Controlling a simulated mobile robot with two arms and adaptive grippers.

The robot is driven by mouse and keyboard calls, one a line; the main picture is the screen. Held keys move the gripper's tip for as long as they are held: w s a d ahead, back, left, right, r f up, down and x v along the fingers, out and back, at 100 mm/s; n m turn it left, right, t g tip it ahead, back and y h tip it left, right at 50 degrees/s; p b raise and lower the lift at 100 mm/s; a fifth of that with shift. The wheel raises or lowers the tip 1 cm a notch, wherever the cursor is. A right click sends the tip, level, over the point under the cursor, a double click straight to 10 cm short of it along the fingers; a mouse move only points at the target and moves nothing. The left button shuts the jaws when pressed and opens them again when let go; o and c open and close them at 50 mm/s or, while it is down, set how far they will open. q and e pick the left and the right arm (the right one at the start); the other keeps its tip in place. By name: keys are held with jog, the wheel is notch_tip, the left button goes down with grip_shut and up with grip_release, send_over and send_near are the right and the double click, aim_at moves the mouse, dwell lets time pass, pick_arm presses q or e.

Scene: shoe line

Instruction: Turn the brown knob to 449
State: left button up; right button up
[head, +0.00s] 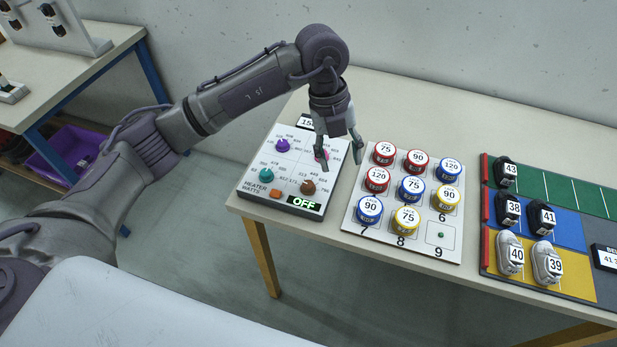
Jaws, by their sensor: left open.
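The heater panel (243,187) is a pale slab on the left part of the table, marked HEATER WATTS. Its brown knob (308,187) is at the front right, with small numbers around it that are too small to read surely. A black display reads OFF (304,204). My left gripper (341,163) is open and empty, pointing down above the panel's right edge, behind and right of the brown knob, apart from it. My right gripper does not show.
An orange button (275,193) is near the brown knob. Right of the panel, a white numbered board (355,222) holds several coloured tins. Farther right, a coloured mat (570,275) holds several small shoes. A second table (95,67) is at the left.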

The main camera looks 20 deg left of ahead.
aim_at(308, 183)
pick_arm(q)
jog(key=w+a+r+n+y, duration=0.2)
jog(key=a+y, duration=0.1)
jog(key=a, duration=0.3)
jog(key=f+p, duration=0.1)
jog(key=f, duration=0.8)
jog(key=f+p, duration=0.1)
jog(key=f, duration=0.4)
jog(key=shift+s+a+p, duration=0.3)
jog(key=shift+a, duration=0.05)
grip_shut()
